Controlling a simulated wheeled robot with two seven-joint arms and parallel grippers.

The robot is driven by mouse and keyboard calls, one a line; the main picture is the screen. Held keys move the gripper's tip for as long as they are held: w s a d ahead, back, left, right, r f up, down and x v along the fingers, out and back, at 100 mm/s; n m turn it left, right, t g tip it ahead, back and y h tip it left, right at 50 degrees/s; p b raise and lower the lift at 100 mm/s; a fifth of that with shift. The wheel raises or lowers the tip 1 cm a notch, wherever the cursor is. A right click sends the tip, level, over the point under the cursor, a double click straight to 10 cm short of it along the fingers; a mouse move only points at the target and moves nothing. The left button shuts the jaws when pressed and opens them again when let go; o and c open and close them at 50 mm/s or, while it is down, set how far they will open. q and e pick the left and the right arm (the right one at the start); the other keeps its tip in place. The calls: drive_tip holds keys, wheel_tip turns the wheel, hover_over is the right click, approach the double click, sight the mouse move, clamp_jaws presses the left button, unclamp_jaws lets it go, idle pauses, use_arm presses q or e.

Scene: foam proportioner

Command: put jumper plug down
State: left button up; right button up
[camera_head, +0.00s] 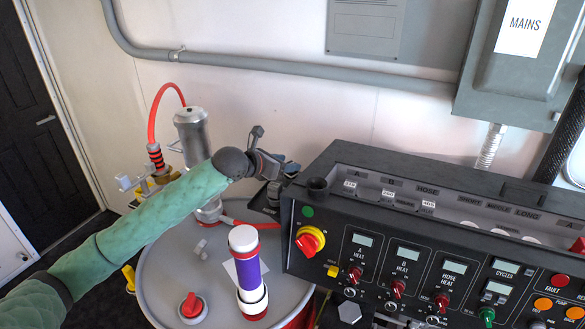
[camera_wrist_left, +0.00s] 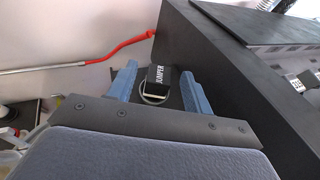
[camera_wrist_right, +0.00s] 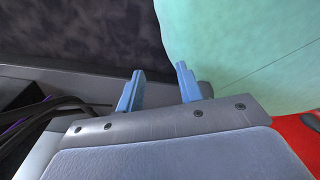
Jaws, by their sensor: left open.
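The jumper plug (camera_wrist_left: 161,74) is a small black block with white JUMPER lettering and a thin wire loop, in the left wrist view. It lies between the spread blue fingers of my left gripper (camera_wrist_left: 158,70), with gaps on both sides. In the head view my left gripper (camera_head: 284,166) is at the left end of the black console, above a small dark ledge. I cannot make out the plug clearly there. My right gripper (camera_wrist_right: 158,78) has its fingers apart and nothing between them. It is not seen in the head view.
The black control console (camera_head: 400,240) fills the right side. A grey drum (camera_head: 170,265) stands below my left arm, with a purple-and-white cylinder (camera_head: 248,275) on it. A red hose (camera_wrist_left: 130,46) runs behind the plug. In the right wrist view a green arm surface is close to the fingers.

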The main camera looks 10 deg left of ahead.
use_arm(q)
drive_tip(key=shift+b+v, duration=0.45)
drive_tip(key=shift+v, duration=0.65)
drive_tip(key=b+v, duration=0.1)
drive_tip(key=v, duration=0.3)
drive_tip(key=shift+s+a+r+b, duration=0.1)
drive_tip(key=shift+s+b, duration=0.1)
drive_tip(key=shift+b, duration=0.2)
use_arm(e)
drive_tip(key=w+a, duration=0.1)
drive_tip(key=w, duration=0.5)
drive_tip(key=shift+w+f+t, duration=0.3)
drive_tip(key=shift+f, duration=0.1)
drive_tip(key=shift+s+a, duration=0.1)
